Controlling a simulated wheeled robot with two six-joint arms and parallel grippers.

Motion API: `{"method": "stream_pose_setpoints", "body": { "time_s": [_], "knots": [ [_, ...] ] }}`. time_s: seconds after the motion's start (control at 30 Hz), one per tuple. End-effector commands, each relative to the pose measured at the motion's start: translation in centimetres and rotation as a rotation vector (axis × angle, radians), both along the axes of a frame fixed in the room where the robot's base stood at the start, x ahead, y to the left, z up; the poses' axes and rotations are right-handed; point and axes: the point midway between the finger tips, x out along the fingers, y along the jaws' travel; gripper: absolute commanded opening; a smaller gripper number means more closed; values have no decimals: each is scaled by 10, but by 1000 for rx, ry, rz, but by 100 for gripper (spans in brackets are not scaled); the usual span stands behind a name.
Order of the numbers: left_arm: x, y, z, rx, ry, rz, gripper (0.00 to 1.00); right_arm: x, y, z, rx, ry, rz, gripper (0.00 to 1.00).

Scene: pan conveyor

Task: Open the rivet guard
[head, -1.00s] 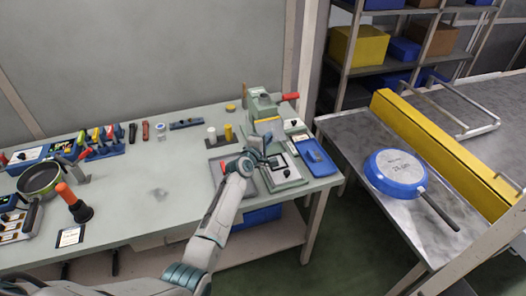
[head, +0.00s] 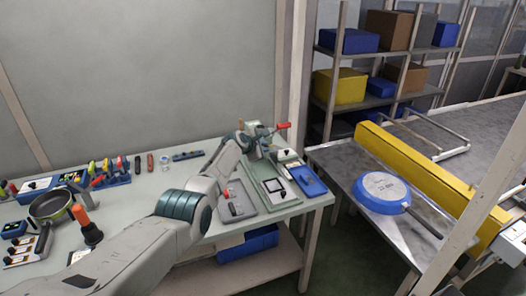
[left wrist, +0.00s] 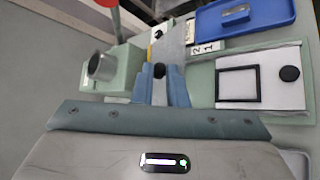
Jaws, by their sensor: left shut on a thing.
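The green rivet press (head: 262,132) stands at the back right of the bench, with a red-ended lever (head: 283,125). In the left wrist view the press body (left wrist: 122,72) is at the left. The guard, a pale panel with a yellow edge (left wrist: 172,45), stands just beyond my fingers. In the head view my wrist hides most of the guard. My right gripper is not in view.
A green fixture with a black square frame (head: 280,185) lies in front of the press. A blue tray (head: 307,181) is beside it, and a grey tray (head: 238,210) is to its left. A blue pan (head: 381,192) lies on the metal table at right.

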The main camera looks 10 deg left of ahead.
Motion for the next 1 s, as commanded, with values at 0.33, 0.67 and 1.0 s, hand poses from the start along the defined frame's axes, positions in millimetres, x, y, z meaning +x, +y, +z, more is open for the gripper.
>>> {"method": "stream_pose_setpoints", "body": {
  "time_s": [0.33, 0.67, 1.0],
  "knots": [
    [-1, 6, -3, -39, 73, 8, 0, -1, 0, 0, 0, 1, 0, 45],
    [-2, 6, -5, -47, 85, 7, 0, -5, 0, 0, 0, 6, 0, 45],
    [-2, 6, -5, -47, 86, 7, 39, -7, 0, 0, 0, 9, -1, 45]
  ]
}}
